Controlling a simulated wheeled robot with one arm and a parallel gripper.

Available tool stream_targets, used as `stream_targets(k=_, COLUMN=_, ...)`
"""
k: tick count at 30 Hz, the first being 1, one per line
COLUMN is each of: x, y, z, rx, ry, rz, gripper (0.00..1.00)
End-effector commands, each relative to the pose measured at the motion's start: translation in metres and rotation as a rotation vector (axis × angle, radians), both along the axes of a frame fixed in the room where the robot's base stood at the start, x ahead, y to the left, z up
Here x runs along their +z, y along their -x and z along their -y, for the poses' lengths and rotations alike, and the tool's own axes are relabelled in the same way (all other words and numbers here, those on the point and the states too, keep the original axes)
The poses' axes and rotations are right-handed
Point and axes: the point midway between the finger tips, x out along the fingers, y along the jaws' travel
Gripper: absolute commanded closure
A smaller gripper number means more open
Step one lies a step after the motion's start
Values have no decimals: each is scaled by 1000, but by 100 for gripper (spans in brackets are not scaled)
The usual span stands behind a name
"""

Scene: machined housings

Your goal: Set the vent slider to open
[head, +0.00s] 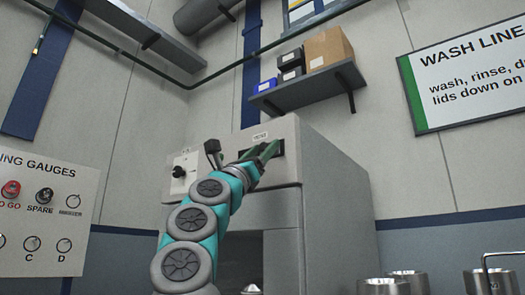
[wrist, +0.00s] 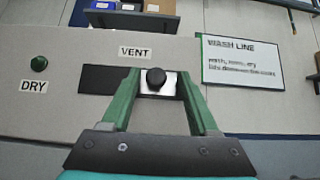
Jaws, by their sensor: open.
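The vent slider (wrist: 156,81) is a black round knob on a bright metal plate, under the VENT label (wrist: 135,51) in the wrist view. A dark slot (wrist: 103,79) shows to the left of the plate, partly behind my left finger. My gripper (wrist: 159,74) has its two green fingers apart, one on each side of the knob in the picture. I see a gap on both sides and cannot tell how deep the fingertips reach. In the head view my gripper (head: 265,152) is at the machine's upper front and hides the knob.
The grey machine housing (head: 335,185) carries a black dial (head: 179,172) at its left in the head view. A shelf with boxes (head: 308,88) hangs above. Metal pots (head: 410,280) stand lower right.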

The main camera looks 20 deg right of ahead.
Motion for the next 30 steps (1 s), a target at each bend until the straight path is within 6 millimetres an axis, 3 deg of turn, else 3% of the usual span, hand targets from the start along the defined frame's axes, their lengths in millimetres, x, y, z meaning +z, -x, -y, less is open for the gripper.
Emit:
stream_targets(k=15, x=-49, y=26, z=-36, rx=3, ry=-2, rz=2, gripper=39)
stream_targets(k=30, x=-55, y=32, z=-44, rx=0, ry=0, rz=0, gripper=39)
